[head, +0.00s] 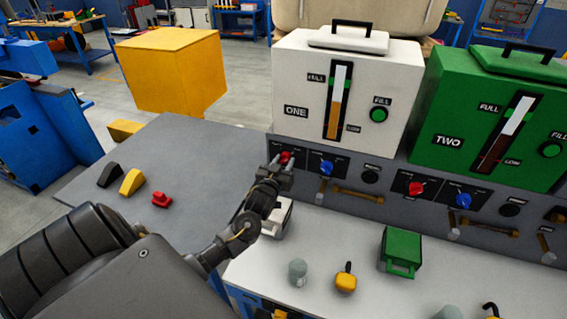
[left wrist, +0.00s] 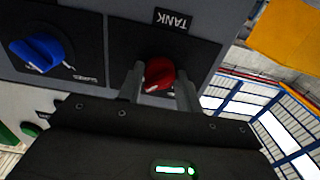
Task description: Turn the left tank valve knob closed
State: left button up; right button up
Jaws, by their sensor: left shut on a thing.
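The left tank valve knob is red (head: 285,157) and sits on the grey panel under the white tank marked ONE (head: 290,90). In the left wrist view the red knob (left wrist: 158,74) is below a label reading TANK, shown upside down. My left gripper (head: 276,168) is at this knob, its two fingers on either side of it in the wrist view (left wrist: 160,85), shut on it. The fingers partly hide the knob in the head view. My right gripper is not in view.
A blue knob (head: 326,167) is just right of the red one. The green tank TWO (head: 495,115) has its own red knob (head: 416,188) and blue knob (head: 463,200). A green box (head: 401,250) and a yellow-topped item (head: 345,280) stand on the white counter (head: 325,235).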

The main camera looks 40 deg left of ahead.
pick_arm(q)
jog(key=shift+n, duration=0.4)
jog(key=n, duration=0.4)
jog(key=shift+p, duration=0.3)
jog(key=n, duration=0.4)
jog(key=shift+r+p, duration=0.1)
jog(key=shift+p, duration=0.3)
jog(key=n+p, duration=0.1)
jog(key=n, duration=0.4)
jog(key=shift+d, duration=0.1)
jog(key=shift+r+n+p, duration=0.1)
jog(key=shift+n+p, duration=0.45)
jog(key=shift+n, duration=1.45)
jog(key=o, duration=1)
